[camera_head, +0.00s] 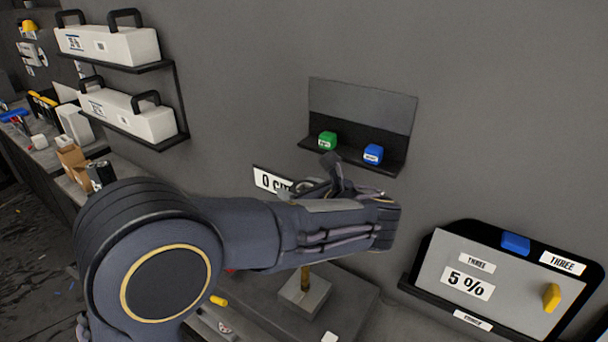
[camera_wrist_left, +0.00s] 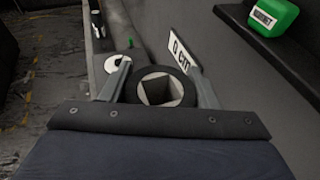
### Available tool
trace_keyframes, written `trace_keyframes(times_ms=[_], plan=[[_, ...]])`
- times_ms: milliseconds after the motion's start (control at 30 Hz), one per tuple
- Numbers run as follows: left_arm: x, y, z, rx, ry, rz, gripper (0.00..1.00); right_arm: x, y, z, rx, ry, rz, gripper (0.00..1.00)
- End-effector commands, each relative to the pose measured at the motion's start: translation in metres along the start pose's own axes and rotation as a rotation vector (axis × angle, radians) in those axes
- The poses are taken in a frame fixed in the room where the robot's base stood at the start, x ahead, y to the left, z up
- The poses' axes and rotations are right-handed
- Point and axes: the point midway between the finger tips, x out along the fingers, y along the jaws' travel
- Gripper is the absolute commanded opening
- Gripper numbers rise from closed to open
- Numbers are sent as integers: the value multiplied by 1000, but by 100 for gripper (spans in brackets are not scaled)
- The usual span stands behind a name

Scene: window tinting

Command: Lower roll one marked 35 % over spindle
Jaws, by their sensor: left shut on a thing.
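In the left wrist view my left gripper (camera_wrist_left: 162,85) is shut on a dark ring-shaped roll (camera_wrist_left: 136,88), seen end-on between the fingers. A pale square shape shows through the roll's hole. I cannot tell whether the roll touches the post.
A small shelf (camera_head: 352,160) holds a green block (camera_head: 327,140) and a blue block (camera_head: 373,153). A "5 %" panel (camera_head: 490,280) stands at right. White cases (camera_head: 108,47) sit on shelves at upper left.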

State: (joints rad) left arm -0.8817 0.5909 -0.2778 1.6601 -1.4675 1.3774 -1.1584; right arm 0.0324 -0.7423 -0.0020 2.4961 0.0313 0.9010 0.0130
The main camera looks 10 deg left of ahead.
Motion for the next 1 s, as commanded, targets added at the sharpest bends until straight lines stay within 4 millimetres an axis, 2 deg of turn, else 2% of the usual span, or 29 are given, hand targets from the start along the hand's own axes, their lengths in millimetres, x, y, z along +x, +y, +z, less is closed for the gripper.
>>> trace_keyframes(times_ms=[367,1000], plan=[[-1,0,-2,-2,9,-3,8,1,0,1,0,0,0,36],[13,0,-44,-1,7,-3,8,22,10,12,0,0,0,36]])
